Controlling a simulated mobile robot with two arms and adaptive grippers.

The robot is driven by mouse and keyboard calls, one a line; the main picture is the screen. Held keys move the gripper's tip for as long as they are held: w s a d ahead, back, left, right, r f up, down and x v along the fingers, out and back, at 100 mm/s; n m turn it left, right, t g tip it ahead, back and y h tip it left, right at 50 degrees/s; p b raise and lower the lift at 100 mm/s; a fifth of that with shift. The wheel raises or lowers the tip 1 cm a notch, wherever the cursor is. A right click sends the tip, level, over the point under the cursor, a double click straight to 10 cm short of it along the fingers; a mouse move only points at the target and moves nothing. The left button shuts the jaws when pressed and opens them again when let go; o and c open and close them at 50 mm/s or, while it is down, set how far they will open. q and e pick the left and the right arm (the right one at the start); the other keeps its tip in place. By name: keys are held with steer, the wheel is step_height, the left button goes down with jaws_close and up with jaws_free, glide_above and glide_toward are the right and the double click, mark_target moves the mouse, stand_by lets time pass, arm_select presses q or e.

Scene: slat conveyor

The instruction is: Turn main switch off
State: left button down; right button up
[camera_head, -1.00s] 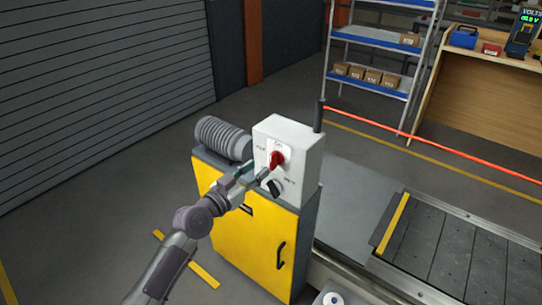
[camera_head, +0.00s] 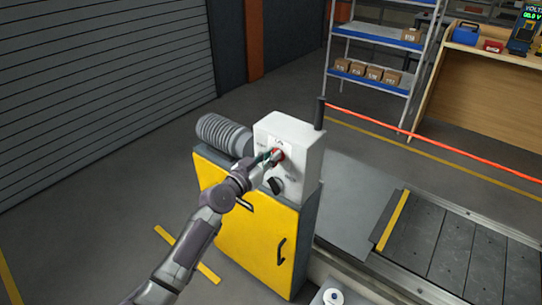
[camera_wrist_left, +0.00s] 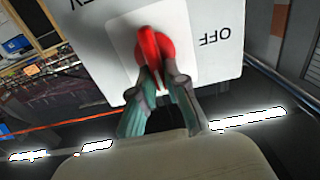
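The red main switch (camera_head: 278,155) is a rotary knob on the front of the white control box (camera_head: 301,142). In the left wrist view the red knob (camera_wrist_left: 153,58) stands on a white plate, with an upside-down OFF label to its right. My left gripper (camera_head: 268,158) is at the knob. Its two green-grey fingers (camera_wrist_left: 160,75) lie on either side of the knob's handle and look closed on it. In the head view the fingers partly cover the knob. My right gripper is not in view.
A black knob (camera_head: 274,186) sits just below on the same box. The box stands on a yellow cabinet (camera_head: 253,235) beside a ribbed grey motor (camera_head: 222,134). The slat conveyor (camera_head: 455,250) is at the right. Shelves (camera_head: 375,80) and a wooden bench (camera_head: 470,100) stand behind.

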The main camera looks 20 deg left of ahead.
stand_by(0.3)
arm_select(q)
steer(key=shift+w+a+f+n+b, duration=0.1)
steer(key=shift+a+f+n+b, duration=0.15)
steer(key=shift+n, duration=2.75)
steer(key=shift+w+a+f+n+b, duration=0.1)
steer(key=shift+a+f+n, duration=0.25)
steer(key=shift+n, duration=2.65)
steer(key=shift+w+a+f+n+b, duration=0.1)
steer(key=shift+a+f+n+b, duration=0.15)
steer(key=shift+n, duration=2.75)
steer(key=shift+f, duration=0.1)
steer(key=c, duration=1.2)
jaws_free()
